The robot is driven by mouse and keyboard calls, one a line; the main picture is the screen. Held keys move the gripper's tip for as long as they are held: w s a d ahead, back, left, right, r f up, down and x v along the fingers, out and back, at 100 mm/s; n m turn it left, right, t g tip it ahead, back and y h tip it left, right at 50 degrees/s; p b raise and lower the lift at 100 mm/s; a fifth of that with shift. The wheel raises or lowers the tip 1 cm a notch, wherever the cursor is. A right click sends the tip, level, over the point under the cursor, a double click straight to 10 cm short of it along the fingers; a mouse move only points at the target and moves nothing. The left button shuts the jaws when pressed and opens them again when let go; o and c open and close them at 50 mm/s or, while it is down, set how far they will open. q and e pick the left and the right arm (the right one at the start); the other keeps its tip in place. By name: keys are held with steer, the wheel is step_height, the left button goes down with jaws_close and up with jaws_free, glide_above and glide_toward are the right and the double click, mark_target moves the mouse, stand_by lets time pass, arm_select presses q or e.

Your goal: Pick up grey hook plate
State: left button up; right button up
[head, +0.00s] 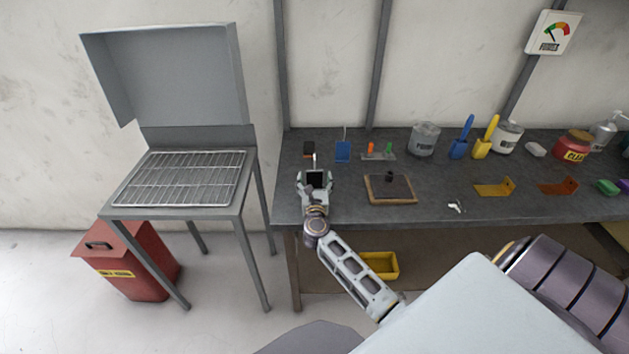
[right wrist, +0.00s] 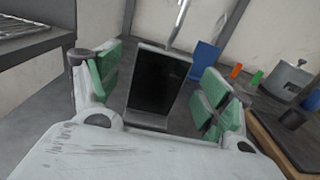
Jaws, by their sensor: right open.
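The grey hook plate (right wrist: 157,85) stands upright in the right wrist view, with a dark face, a grey rim and a small lip at its foot. A thin metal rod (right wrist: 181,22) rises at its top edge. My right gripper (right wrist: 160,88) is open, with green finger pads on both sides of the plate and visible gaps to it. In the head view the plate (head: 317,179) shows between the fingers of my right gripper (head: 315,182), over the left part of the workbench (head: 345,210). My left gripper is not in view.
A wooden board (head: 373,197) lies to the right, with yellow (head: 494,188) and orange (head: 558,188) brackets farther right. A grill table (head: 180,178) stands left, beyond a gap.

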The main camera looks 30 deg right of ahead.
steer(key=shift+x, duration=1.2)
steer(key=c, duration=1.2)
